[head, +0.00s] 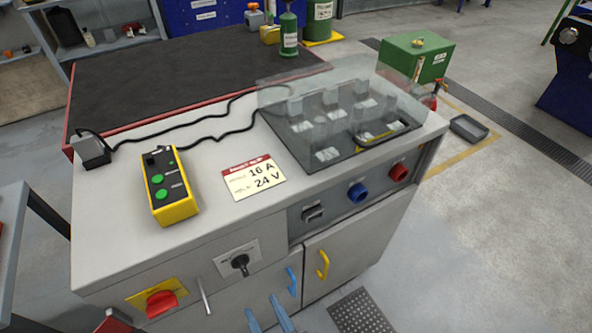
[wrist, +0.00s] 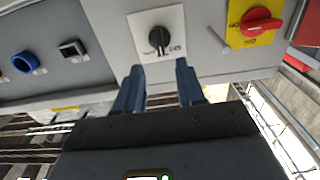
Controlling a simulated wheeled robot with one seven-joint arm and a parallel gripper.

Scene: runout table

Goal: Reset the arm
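My gripper (head: 268,316) is at the bottom edge of the head view, in front of the cabinet's front face and below the black selector knob (head: 240,262). In the wrist view my gripper (wrist: 159,80) has its two blue fingers apart with nothing between them. The selector knob (wrist: 159,40) on its white plate shows just beyond the fingertips, apart from them. Most of the arm is out of view.
The bench (head: 120,235) carries a yellow button box (head: 168,190), a label card (head: 254,178) and a clear-covered tray (head: 320,165). Open floor (head: 480,230) lies right.

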